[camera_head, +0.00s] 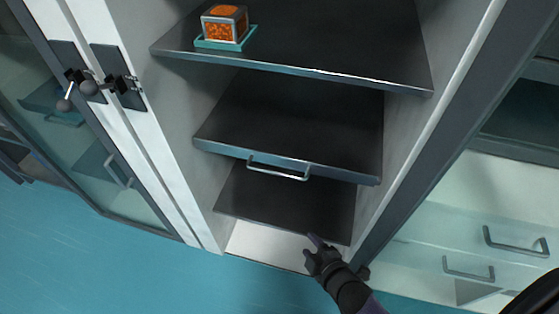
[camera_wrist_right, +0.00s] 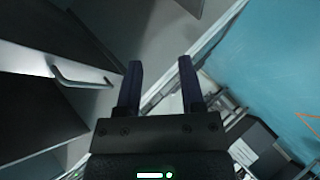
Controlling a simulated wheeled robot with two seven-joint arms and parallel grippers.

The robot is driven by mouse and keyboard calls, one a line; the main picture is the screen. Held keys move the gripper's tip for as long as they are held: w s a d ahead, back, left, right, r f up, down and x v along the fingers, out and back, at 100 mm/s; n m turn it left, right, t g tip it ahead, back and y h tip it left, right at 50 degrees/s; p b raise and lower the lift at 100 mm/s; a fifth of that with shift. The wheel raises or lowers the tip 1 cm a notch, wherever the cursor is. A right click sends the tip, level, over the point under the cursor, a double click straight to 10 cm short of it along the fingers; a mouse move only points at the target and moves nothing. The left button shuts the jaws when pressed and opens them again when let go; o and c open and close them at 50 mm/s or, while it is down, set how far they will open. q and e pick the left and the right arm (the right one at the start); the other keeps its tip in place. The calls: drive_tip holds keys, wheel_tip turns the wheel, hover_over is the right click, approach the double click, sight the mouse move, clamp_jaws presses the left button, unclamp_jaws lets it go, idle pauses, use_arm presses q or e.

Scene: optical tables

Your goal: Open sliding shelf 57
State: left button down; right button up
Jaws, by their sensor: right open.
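A dark sliding shelf (camera_head: 300,122) with a bar handle (camera_head: 278,170) on its front edge sits in the middle of the open white cabinet. No number shows, so I cannot tell whether it is shelf 57. My right gripper (camera_head: 314,245) is below and a little right of that handle, near the cabinet's bottom front, apart from the handle. In the right wrist view the gripper (camera_wrist_right: 158,66) is open with nothing between its fingers, and a bar handle (camera_wrist_right: 82,78) lies left of them. My left gripper is not in view.
A dark upper shelf (camera_head: 310,45) holds an orange box (camera_head: 225,24) on a teal tray (camera_head: 222,45). A lower shelf (camera_head: 285,203) has no visible handle. A glass door (camera_head: 110,150) with dark latches stands left, drawers with handles (camera_head: 515,241) right. The blue floor (camera_head: 80,255) in front is clear.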

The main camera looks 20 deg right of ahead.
sight(277, 174)
drive_tip(key=w+a+r+n+t+y, duration=0.15)
drive_tip(key=w+r+n+t, duration=0.35)
drive_tip(key=r, duration=0.7)
drive_tip(key=shift+g+y, duration=0.25)
drive_tip(key=shift+g, duration=0.25)
drive_tip(key=b+x, duration=0.1)
drive_tip(key=x, duration=0.4)
drive_tip(key=b+x, duration=0.1)
drive_tip(key=x, duration=0.4)
drive_tip(key=shift+w+d+f, duration=0.1)
drive_tip(key=shift+w+d, duration=0.1)
drive_tip(key=shift+w+a+b, duration=0.1)
drive_tip(key=shift+w+b, duration=0.2)
drive_tip(key=shift+w, duration=0.05)
drive_tip(key=shift+c, duration=0.7)
drive_tip(key=c, duration=0.5)
clamp_jaws()
